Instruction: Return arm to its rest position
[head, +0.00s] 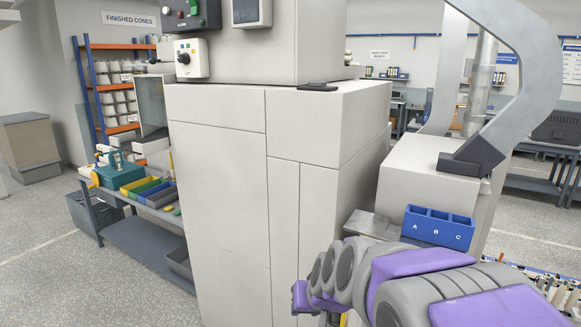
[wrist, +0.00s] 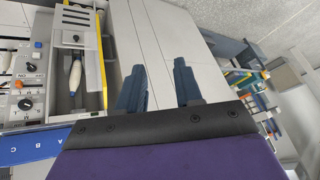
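My arm (head: 400,283), purple and grey, reaches in from the lower right of the head view, in front of the pale cabinet. My gripper (wrist: 158,78) shows in the wrist view as two dark blue-grey fingers standing apart. Only the cabinet front shows between them, so it is open and empty. The fingers cannot be made out in the head view. A blue tray (head: 438,227) marked A, B, C stands right of the cabinet, just beyond my arm. Its edge also shows at the lower left of the wrist view (wrist: 28,152).
The tall pale cabinet (head: 220,200) fills the middle. A white bobbin (wrist: 76,72) lies in a machine recess at the wrist view's left, near a knob panel (wrist: 25,92). A bench with coloured bins (head: 150,190) stands left. Open floor (head: 45,260) lies at the far left.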

